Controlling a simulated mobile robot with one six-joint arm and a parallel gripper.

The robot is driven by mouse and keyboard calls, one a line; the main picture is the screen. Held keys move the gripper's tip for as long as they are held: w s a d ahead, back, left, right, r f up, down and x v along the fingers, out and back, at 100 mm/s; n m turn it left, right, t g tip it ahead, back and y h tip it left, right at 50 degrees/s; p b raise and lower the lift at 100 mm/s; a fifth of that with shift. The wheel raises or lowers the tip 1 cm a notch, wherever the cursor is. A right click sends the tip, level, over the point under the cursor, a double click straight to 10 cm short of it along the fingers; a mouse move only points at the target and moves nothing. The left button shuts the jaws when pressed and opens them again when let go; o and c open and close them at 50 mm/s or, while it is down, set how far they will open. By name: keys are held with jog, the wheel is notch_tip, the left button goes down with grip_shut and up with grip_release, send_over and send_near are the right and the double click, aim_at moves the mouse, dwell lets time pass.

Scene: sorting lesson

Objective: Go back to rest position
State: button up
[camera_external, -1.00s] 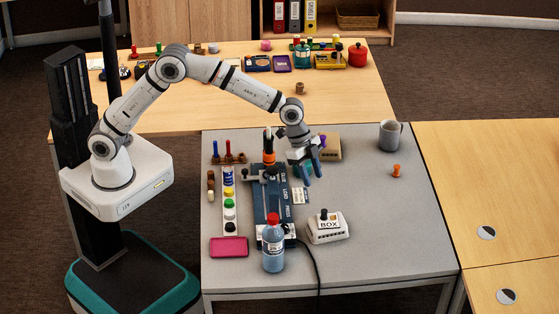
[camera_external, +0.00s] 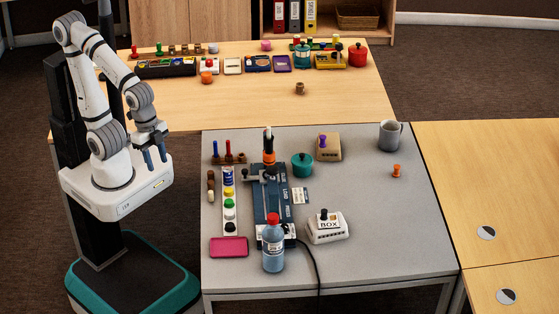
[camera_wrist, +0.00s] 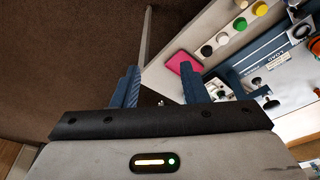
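My gripper (camera_external: 156,158) hangs folded back above my white base, left of the grey table and clear of everything. Its blue fingers point down and are apart, with nothing between them. In the wrist view, the two fingers of my gripper (camera_wrist: 160,88) stand apart, with floor and the table's edge visible between and beyond them. My arm is bent up and back over its mount.
The grey table (camera_external: 360,225) holds a press (camera_external: 270,205), a teal pot (camera_external: 302,165), a bottle (camera_external: 273,250), a white box (camera_external: 327,228), a mug (camera_external: 390,135) and a pink pad (camera_external: 229,247). A wooden table (camera_external: 230,105) with several items stands behind.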

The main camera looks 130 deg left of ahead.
jog(key=shift+s+d+f, duration=0.15)
jog(key=shift+s+f, duration=0.05)
jog(key=shift+s, duration=0.3)
jog(key=shift+s+d+f, duration=0.1)
jog(key=shift+s+f, duration=0.1)
jog(key=shift+s, duration=0.25)
jog(key=shift+p+v, duration=0.75)
jog(key=shift+v, duration=0.1)
